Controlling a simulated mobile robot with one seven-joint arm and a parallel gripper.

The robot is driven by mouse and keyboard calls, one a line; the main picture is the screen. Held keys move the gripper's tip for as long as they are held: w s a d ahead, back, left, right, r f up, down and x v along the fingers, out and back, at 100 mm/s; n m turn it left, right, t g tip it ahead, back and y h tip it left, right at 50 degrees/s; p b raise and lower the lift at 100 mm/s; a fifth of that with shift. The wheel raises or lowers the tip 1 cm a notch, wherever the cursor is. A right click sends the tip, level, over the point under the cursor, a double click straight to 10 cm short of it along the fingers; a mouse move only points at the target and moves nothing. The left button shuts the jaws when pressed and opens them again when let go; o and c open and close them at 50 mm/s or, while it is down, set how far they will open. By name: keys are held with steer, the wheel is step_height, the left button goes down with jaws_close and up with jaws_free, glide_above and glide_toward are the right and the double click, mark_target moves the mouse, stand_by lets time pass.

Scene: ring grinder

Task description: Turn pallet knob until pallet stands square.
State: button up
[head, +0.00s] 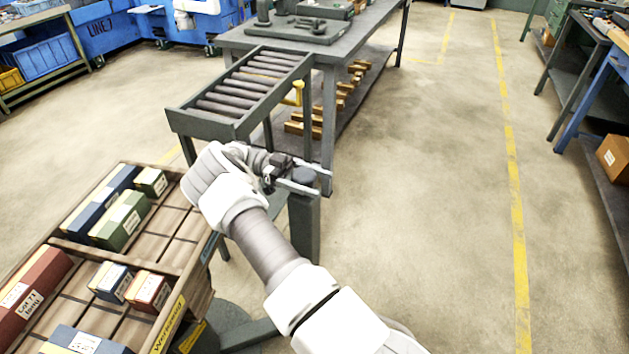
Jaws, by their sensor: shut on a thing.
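The pallet (172,238) is a brown slatted wooden tray at the lower left, cut off by the picture edge. It bears several red, green and blue boxes. Its near right corner has a yellow label. The pallet knob (304,176) is a dark round knob on top of a dark post (304,225), to the right of the pallet. My gripper (309,180) is shut on the knob, with one finger on its far side and one on its near side. Part of the knob is hidden by the fingers. I cannot tell whether the pallet stands square.
A roller conveyor (205,118) with a yellow handle (294,95) stands just beyond my gripper, joined to a long grey workbench (345,40). Wooden pieces lie on its lower shelf. The floor to the right is clear up to another bench (575,90).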

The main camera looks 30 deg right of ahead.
steer(key=shift+d, duration=0.1)
steer(key=o, duration=1.3)
steer(key=shift+c, duration=0.2)
steer(key=shift+r, duration=0.1)
steer(key=s+d+r+p, duration=0.4)
steer(key=s+d+r, duration=0.3)
steer(key=s+r, duration=0.4)
steer(key=s+a+f+n+p, duration=0.1)
steer(key=s+a+p, duration=0.1)
steer(key=s+a, duration=0.3)
steer(key=s+a+f+p, duration=0.1)
steer(key=s+a, duration=0.5)
steer(key=a, duration=0.7)
steer(key=shift+s+f+n+t+p, duration=0.3)
steer(key=shift+n+p, duration=0.1)
steer(key=shift+p, duration=0.3)
steer(key=shift+r+p, duration=0.15)
steer(key=shift+p, duration=0.2)
